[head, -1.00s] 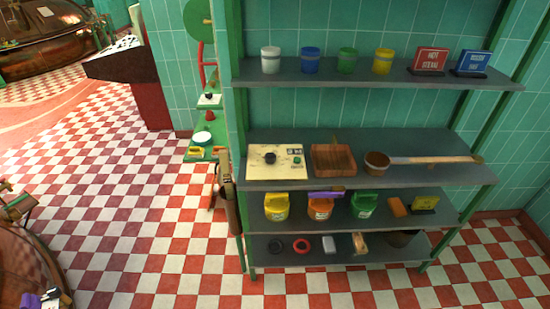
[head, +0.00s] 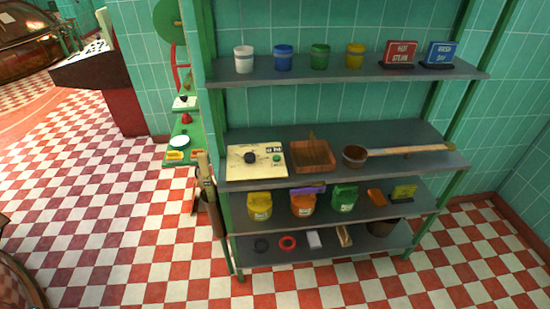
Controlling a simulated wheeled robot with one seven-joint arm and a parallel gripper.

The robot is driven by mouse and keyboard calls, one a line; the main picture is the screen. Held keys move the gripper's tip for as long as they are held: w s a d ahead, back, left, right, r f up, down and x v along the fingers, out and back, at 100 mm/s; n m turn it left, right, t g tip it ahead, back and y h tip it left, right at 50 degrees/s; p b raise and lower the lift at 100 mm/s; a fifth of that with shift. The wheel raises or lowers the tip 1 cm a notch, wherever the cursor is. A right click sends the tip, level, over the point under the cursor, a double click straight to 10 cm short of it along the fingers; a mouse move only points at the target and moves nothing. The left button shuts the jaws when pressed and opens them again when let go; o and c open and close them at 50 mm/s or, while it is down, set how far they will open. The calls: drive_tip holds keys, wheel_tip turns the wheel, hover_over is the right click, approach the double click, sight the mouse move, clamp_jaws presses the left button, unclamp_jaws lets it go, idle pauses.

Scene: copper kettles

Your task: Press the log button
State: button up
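A cream control panel (head: 257,161) lies at the left end of the middle shelf in the head view. Small dark markings sit above the green button. The lettering is too small to read, so I cannot tell whether this is the log button. My gripper is not in view, and nothing touches the panel.
A brown tray (head: 312,156) and a long-handled ladle (head: 355,156) share the middle shelf (head: 420,138). Coloured cups and two signs stand above; jugs and small items sit below. A long tool (head: 210,195) leans by the left post. Checkered floor (head: 100,215) is clear at left.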

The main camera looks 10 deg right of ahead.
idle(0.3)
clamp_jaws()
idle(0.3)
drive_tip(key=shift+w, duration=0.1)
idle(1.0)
